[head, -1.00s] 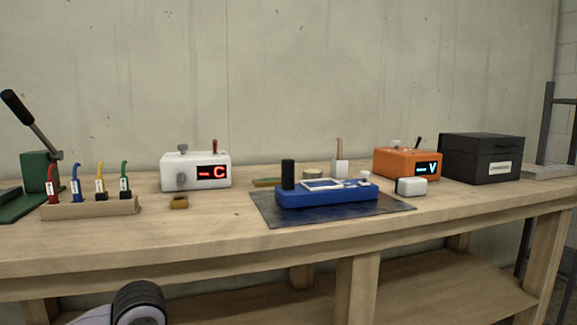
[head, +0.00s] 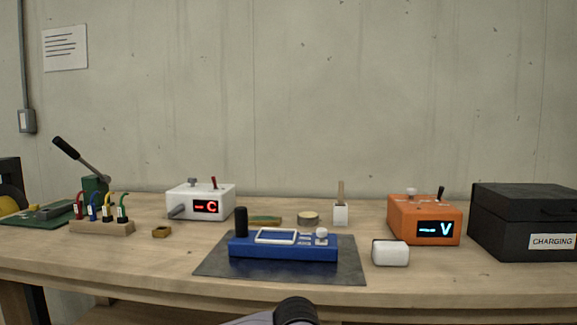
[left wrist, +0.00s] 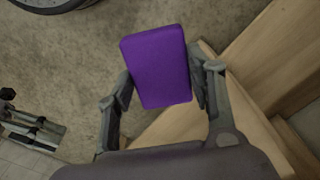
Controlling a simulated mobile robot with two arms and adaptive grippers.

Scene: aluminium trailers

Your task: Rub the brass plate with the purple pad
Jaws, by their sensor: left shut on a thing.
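My left gripper (left wrist: 160,78) is shut on the purple pad (left wrist: 158,62), which sits between its two fingers in the left wrist view, above the floor and beside wooden bench parts. Neither the pad nor this gripper shows in the head view. I cannot make out the brass plate for certain. A blue fixture (head: 284,249) on a dark mat (head: 213,267) carries a pale framed panel (head: 275,236), a black upright handle and a white knob. A small brownish-gold block (head: 161,231) lies to its left on the bench. My right gripper is not in view.
On the bench (head: 120,262) stand a white box with a red display (head: 201,202), an orange box (head: 424,219), a black charging box (head: 525,221), a white block (head: 390,253), a round tin (head: 308,218) and a cable rack (head: 102,228). The bench front left of the mat is clear.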

